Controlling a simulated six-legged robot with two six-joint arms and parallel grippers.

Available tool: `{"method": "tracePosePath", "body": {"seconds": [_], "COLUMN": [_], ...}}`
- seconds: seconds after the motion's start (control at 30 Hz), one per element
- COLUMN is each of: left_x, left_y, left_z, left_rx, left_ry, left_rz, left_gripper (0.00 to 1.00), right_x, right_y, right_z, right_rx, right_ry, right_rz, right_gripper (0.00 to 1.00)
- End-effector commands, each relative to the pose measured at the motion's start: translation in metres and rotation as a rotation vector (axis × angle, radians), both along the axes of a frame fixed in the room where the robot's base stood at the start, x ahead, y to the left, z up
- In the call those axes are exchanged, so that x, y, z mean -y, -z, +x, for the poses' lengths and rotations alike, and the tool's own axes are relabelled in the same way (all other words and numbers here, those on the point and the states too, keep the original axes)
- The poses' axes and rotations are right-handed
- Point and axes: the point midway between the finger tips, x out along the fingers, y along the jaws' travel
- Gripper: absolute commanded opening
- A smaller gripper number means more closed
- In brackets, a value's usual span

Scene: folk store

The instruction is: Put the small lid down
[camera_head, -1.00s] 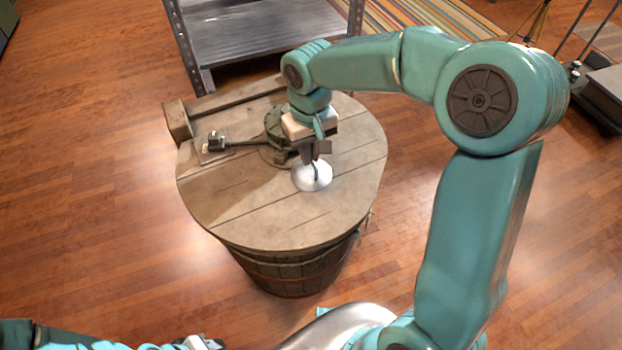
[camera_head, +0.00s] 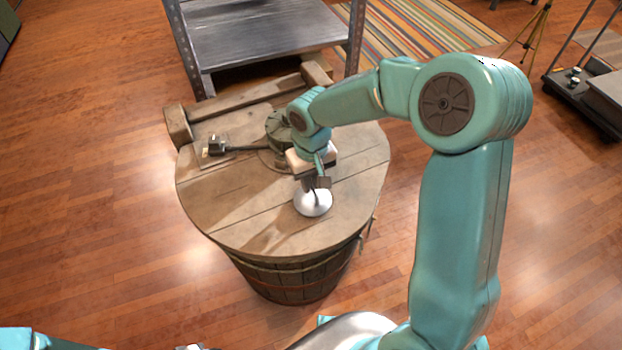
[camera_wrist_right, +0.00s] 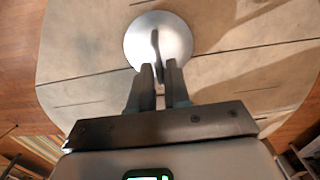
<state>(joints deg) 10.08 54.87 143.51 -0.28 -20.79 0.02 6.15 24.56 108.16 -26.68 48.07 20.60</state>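The small lid (camera_head: 313,203) is a round, shiny silver disc with a thin dark upright handle. It is over the front right part of the wooden barrel top (camera_head: 230,205). It also shows in the right wrist view (camera_wrist_right: 178,35), just beyond my fingertips. My right gripper (camera_head: 314,184) is above the lid, with its two fingers (camera_wrist_right: 162,70) on either side of the handle, closed on it. I cannot tell whether the lid's rim touches the wood. Only a sliver of my left gripper (camera_head: 190,347) shows at the bottom edge.
A dark green round vessel (camera_head: 279,125) with a long dark handle stands behind my right gripper, partly hidden. A wooden bar (camera_head: 250,100) lies along the back. The barrel top's front and left are clear.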

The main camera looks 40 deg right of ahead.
Motion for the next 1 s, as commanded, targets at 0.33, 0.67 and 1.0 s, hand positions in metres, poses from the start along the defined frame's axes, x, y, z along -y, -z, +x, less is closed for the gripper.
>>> {"method": "tracePosePath", "body": {"seconds": [0.33, 0.67, 1.0], "left_x": [0.0, 0.0, 0.0], "left_y": [-0.002, -0.013, -0.02], "left_z": [0.0, 0.0, 0.0], "left_rx": [0.0, 0.0, 0.0], "left_ry": [0.0, 0.0, 0.0], "left_rz": [0.0, 0.0, 0.0], "left_gripper": [0.43, 0.43, 0.43], "right_x": [0.0, 0.0, 0.001], "right_y": [-0.002, -0.061, -0.118], "right_z": [0.0, 0.001, 0.0], "right_rx": [0.0, 0.006, 0.002], "right_ry": [0.0, 0.001, 0.0], "right_rz": [0.0, 0.0, 0.0], "right_gripper": [0.34, 0.34, 0.37]}}
